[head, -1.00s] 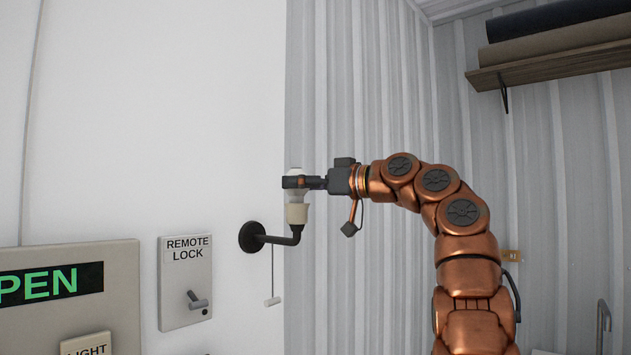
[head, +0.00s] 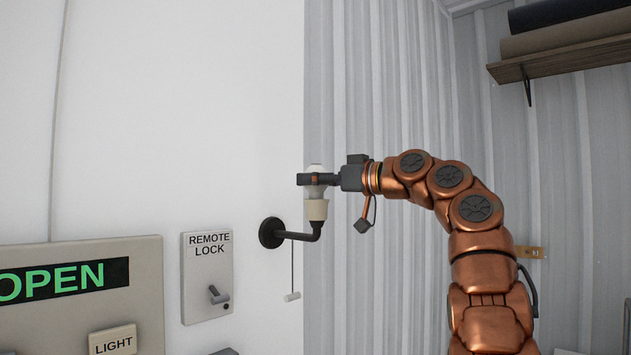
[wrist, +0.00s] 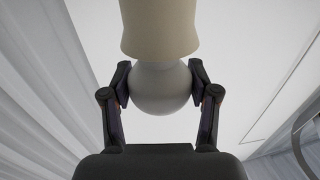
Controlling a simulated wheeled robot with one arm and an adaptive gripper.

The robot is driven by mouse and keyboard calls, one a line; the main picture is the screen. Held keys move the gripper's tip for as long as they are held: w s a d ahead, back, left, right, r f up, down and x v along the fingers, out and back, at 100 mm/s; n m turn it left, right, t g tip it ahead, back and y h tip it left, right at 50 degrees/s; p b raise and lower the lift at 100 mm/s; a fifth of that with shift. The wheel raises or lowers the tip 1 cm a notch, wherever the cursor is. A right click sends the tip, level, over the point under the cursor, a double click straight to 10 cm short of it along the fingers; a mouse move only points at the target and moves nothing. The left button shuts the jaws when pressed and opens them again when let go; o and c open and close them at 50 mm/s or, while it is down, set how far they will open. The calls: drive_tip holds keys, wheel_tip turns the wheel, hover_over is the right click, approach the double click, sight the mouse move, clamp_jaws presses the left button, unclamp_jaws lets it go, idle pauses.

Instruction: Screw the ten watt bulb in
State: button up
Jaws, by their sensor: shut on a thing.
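A white bulb (head: 315,191) stands upright at the top of the cream socket (head: 317,209) of a black wall lamp arm (head: 297,236). My gripper (head: 314,180) is shut on the bulb from the right side, with a finger across its globe. In the wrist view the bulb (wrist: 162,88) sits between the two fingers of my gripper (wrist: 162,86), and the cream socket (wrist: 160,25) meets it at the top of the picture. The bulb's base is hidden; I cannot tell how deep it sits. No wattage mark is legible.
A pull cord with a small handle (head: 292,297) hangs below the lamp arm. A remote lock panel (head: 208,278) with a lever and a panel reading OPEN (head: 145,270) are on the white wall to the left. A shelf with rolls (head: 560,50) is high at right.

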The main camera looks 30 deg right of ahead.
drive_tip(key=shift+f+m+t+h+b, duration=0.15)
drive_tip(key=shift+m+t+h+b, duration=0.2)
drive_tip(key=shift+h+b, duration=0.35)
drive_tip(key=shift+c, duration=0.4)
drive_tip(key=shift+a+m+t+h+b, duration=0.1)
drive_tip(key=shift+m+t+h+b, duration=0.25)
drive_tip(key=shift+m+h+b, duration=0.9)
drive_tip(key=shift+f+h+b, duration=0.1)
drive_tip(key=shift+h+b, duration=0.45)
drive_tip(key=shift+h, duration=0.3)
drive_tip(key=shift+m+h, duration=1)
drive_tip(key=shift+h, duration=0.2)
drive_tip(key=shift+m+h, duration=0.4)
drive_tip(key=shift+h, duration=0.2)
drive_tip(key=shift+m+h, duration=0.3)
drive_tip(key=shift+h, duration=0.2)
drive_tip(key=shift+m+h+p, duration=0.6)
drive_tip(key=shift+m+h, duration=0.1)
drive_tip(key=shift+h, duration=0.4)
